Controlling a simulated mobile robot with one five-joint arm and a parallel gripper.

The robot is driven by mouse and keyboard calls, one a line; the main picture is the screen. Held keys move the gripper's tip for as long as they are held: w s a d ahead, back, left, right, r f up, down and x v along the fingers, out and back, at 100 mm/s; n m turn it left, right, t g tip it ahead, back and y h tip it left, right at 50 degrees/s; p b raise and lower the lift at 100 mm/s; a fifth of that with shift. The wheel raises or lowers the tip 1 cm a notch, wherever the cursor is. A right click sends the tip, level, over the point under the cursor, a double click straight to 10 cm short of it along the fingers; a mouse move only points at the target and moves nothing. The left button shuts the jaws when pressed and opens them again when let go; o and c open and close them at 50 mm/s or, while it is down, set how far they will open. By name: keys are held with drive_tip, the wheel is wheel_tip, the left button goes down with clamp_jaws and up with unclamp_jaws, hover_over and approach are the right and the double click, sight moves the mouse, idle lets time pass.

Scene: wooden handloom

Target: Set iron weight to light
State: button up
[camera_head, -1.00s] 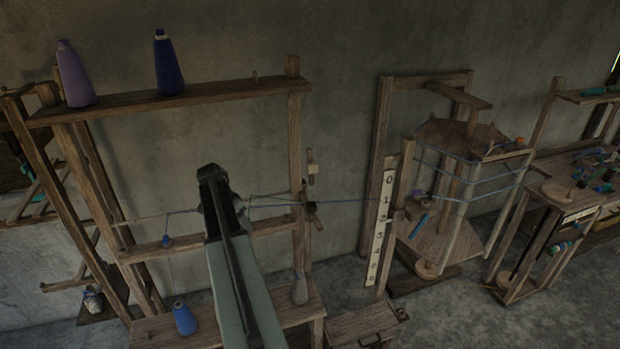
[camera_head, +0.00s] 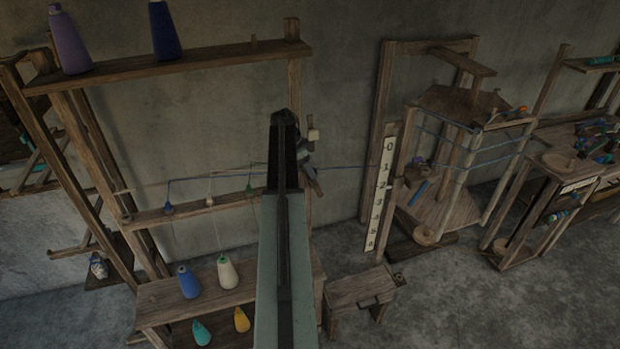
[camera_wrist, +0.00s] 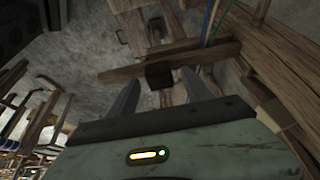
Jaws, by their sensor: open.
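A dark square block (camera_wrist: 158,75), which looks like the iron weight, sits on a wooden bar (camera_wrist: 185,55) in the wrist view. My gripper (camera_wrist: 160,82) is open, with one finger on each side of the block in the picture. I cannot tell whether the fingers are level with it or touch it. In the head view, my arm reaches up to the right post of the spool rack, and its end (camera_head: 284,122) covers part of the mechanism there. A small wooden block (camera_head: 313,135) and grey parts show just right of it. No light mark is readable.
The wooden rack (camera_head: 170,70) carries purple and dark blue cones on top and several cones below. Thin threads run across to a numbered scale board (camera_head: 381,195) and winding frame on the right. A low stool (camera_head: 360,292) stands on the floor between them.

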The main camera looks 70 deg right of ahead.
drive_tip(key=shift+s+d+f, duration=0.15)
drive_tip(key=shift+s+f, duration=0.05)
drive_tip(key=shift+f, duration=0.5)
drive_tip(key=shift+r, duration=0.1)
clamp_jaws()
drive_tip(key=shift+w, duration=0.1)
idle(0.7)
